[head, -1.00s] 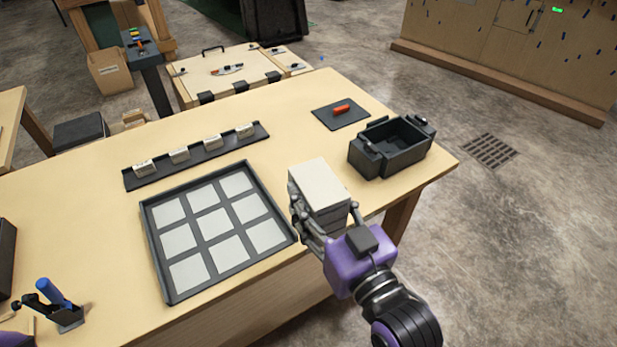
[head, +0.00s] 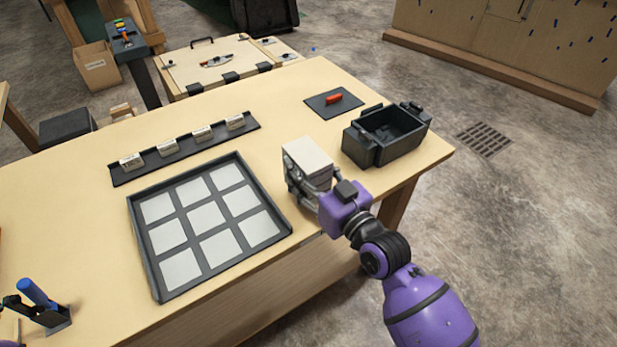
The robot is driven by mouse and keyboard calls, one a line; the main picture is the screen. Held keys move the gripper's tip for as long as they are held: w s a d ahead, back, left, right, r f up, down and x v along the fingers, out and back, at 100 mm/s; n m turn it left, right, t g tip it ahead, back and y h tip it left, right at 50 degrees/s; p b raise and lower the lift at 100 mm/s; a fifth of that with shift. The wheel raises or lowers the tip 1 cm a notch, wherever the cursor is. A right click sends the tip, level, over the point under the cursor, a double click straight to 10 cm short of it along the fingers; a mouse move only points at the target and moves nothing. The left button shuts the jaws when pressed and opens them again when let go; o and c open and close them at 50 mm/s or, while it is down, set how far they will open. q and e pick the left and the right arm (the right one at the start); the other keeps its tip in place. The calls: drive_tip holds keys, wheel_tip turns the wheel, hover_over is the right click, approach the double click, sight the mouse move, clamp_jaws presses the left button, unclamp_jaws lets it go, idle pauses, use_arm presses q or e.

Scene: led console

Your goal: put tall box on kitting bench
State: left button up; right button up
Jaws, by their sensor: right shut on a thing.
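The tall box (head: 307,158) is a pale white-grey block in my right gripper (head: 308,191), whose fingers are shut around its lower part. The box is upright over the right part of the kitting bench (head: 270,95), between the grid tray and the black bin. The gripper hides its base, so I cannot tell whether it touches the bench top. The bench has a light wood top.
A dark tray (head: 154,277) with a grid of pale squares lies left of the box. A black bin (head: 366,156) stands to its right. A labelled rack (head: 184,150) and a dark mat (head: 320,110) with a red item (head: 334,98) lie behind.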

drive_tip(key=shift+w+f, duration=0.25)
wheel_tip(320, 180, down, 3)
drive_tip(key=shift+r+b, duration=0.15)
drive_tip(key=shift+b, duration=0.15)
drive_tip(key=shift+f, duration=0.3)
drive_tip(key=o, duration=1.4)
